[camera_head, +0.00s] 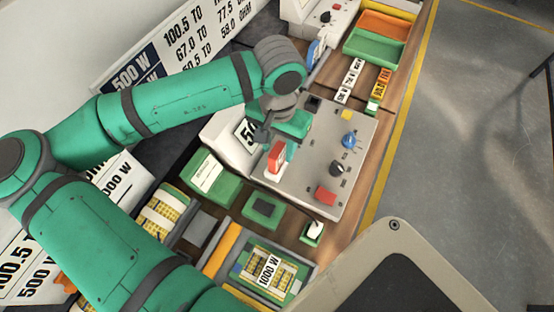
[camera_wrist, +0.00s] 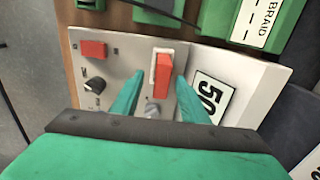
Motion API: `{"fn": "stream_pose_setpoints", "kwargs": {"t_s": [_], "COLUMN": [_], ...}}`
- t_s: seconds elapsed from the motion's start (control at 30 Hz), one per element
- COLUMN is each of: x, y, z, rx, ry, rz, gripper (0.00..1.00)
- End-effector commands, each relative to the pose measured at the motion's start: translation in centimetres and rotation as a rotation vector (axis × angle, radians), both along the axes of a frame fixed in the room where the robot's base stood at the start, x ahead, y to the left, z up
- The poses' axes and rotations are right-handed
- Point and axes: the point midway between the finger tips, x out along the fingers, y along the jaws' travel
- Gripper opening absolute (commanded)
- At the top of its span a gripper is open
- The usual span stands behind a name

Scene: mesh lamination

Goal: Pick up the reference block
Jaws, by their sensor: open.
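No part is plainly marked as the reference block, so I cannot tell which it is. My gripper (camera_wrist: 160,78) is open and empty above the grey control panel (camera_head: 318,190). Its two green fingers show either side of a red rocker switch (camera_wrist: 163,76) in the wrist view; contact cannot be told. The red switch also shows in the head view (camera_head: 276,158), beside my gripper (camera_head: 284,146).
The panel carries a blue knob (camera_head: 348,141), a black knob (camera_head: 337,169) and a red button (camera_head: 325,195). A tray marked 1000 W (camera_head: 290,290) is at the front. Orange and green bins (camera_head: 375,46) stand at the back. Clear floor (camera_head: 470,150) is at the right.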

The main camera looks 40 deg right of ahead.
Motion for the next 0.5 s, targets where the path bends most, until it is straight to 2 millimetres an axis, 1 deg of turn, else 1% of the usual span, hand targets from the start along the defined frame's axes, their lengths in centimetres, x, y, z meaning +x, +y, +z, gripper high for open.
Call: {"fn": "stream_pose_setpoints", "kwargs": {"t_s": [0.1, 0.2, 0.47, 0.5], "x": [0.1, 0.1, 0.1, 0.1], "y": [0.0, 0.1, 0.0, 0.0], "z": [-1.6, -2.4, -2.7, -2.7], "rx": [0.002, 0.001, 0.0, 0.0], "ry": [0.001, 0.0, 0.0, 0.0], "rz": [0.003, 0.005, 0.005, 0.005], "gripper": [0.41, 0.41, 0.41, 0.36]}}
